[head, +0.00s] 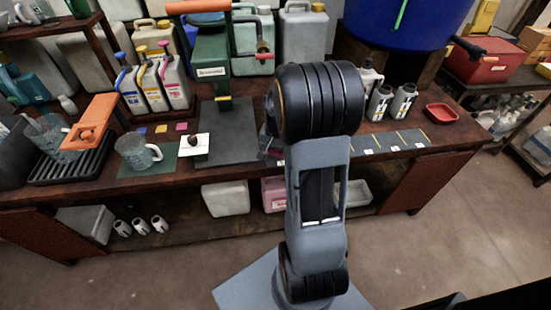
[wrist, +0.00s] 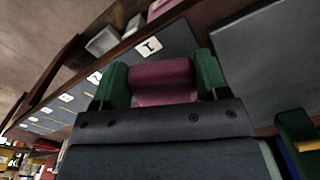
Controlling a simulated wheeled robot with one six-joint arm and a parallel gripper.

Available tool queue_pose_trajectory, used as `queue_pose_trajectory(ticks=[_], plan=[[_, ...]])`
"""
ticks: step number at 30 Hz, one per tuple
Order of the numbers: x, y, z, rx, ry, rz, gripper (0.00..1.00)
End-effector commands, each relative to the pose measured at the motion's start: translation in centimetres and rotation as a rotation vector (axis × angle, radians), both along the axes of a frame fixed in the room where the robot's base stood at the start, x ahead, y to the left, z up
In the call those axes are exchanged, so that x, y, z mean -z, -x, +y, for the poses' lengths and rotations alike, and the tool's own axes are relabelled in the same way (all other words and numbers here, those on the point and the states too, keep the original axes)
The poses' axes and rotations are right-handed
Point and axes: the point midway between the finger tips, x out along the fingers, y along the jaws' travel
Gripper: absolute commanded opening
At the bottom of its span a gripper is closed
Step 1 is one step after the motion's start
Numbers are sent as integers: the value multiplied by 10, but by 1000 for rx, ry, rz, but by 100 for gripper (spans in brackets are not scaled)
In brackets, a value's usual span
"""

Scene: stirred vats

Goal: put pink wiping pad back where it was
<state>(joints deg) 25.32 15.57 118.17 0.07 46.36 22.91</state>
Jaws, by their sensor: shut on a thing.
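The pink wiping pad (wrist: 160,82) is a dark pink block in the wrist view. My gripper (wrist: 161,76) is shut on it, with one green finger at each side. The pad is held near a dark grey strip (wrist: 172,42) with white marked cards along the bench edge; I cannot tell if it touches the strip. In the head view my arm hides most of the gripper and pad. The strip (head: 412,137) shows there right of my arm, divided by yellow lines, with no pad on its visible sections.
A dark grey plate (head: 236,128) lies left of my arm beside a green stand (head: 211,62). Two grey-white containers (head: 402,102) and a red tray (head: 442,114) stand behind the strip. A beaker (head: 134,152) and white card (head: 194,145) are further left.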

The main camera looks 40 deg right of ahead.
Motion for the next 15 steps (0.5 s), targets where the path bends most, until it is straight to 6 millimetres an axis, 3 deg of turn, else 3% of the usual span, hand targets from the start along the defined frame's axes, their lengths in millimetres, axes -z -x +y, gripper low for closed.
queue_pose_trajectory(ticks=[7, 15], plan=[[10, -7, -3, 0, 0, 1, 38], [40, -7, -2, 0, -1, 1, 38]])
